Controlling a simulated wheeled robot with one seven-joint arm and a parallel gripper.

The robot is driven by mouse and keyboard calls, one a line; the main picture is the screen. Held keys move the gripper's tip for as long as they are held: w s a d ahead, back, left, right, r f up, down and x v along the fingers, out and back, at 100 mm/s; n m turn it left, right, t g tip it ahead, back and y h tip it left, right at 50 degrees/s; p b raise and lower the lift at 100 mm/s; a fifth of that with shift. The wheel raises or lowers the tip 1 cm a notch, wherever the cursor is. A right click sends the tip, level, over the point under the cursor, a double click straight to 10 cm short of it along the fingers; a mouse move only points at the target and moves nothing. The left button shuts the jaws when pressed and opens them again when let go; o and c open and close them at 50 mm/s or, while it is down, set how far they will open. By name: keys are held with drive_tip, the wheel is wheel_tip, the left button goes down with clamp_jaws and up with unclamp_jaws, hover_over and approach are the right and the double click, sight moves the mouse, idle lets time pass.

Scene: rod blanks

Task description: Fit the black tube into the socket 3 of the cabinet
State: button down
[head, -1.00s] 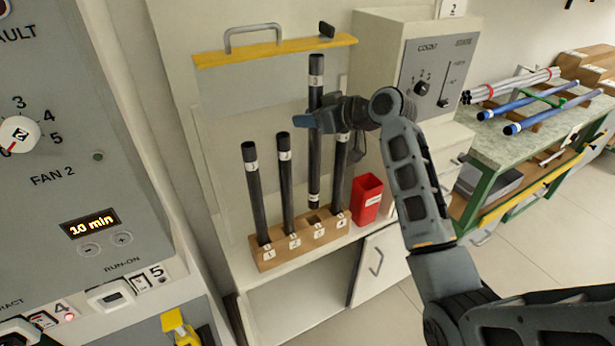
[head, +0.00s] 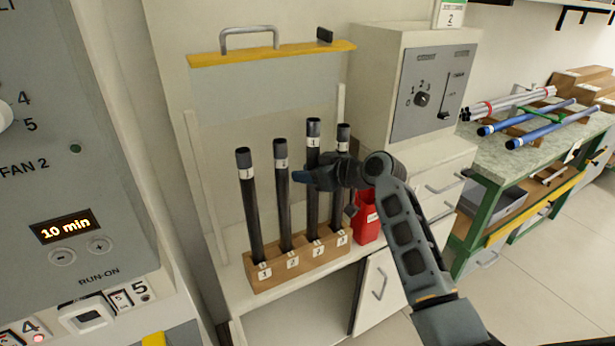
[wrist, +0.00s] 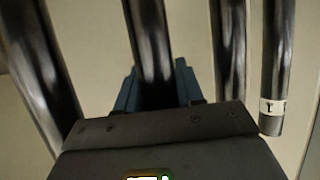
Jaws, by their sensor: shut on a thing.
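The black tube (head: 313,152) stands upright with its lower end in socket 3 of the wooden block (head: 290,266) in the cabinet. Its top sits slightly above the line of the neighbouring tube tops. My gripper (head: 308,178) is shut on its upper part, coming from the right. In the wrist view the tube (wrist: 150,45) runs between the two blue fingers of my gripper (wrist: 156,90). How deep the tube sits inside the socket is hidden by the block.
Black tubes stand in socket 1 (head: 250,210), socket 2 (head: 283,195) and socket 4 (head: 341,190), close on both sides. A red bin (head: 367,222) is right of the block. The raised yellow-edged cabinet front (head: 270,53) is above. A control box (head: 432,90) stands to the right.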

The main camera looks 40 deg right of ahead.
drive_tip(key=shift+f+b, duration=0.4)
drive_tip(key=shift+b, duration=0.05)
drive_tip(key=shift+f, duration=0.2)
drive_tip(key=c, duration=0.7)
unclamp_jaws()
drive_tip(key=shift+r, duration=0.1)
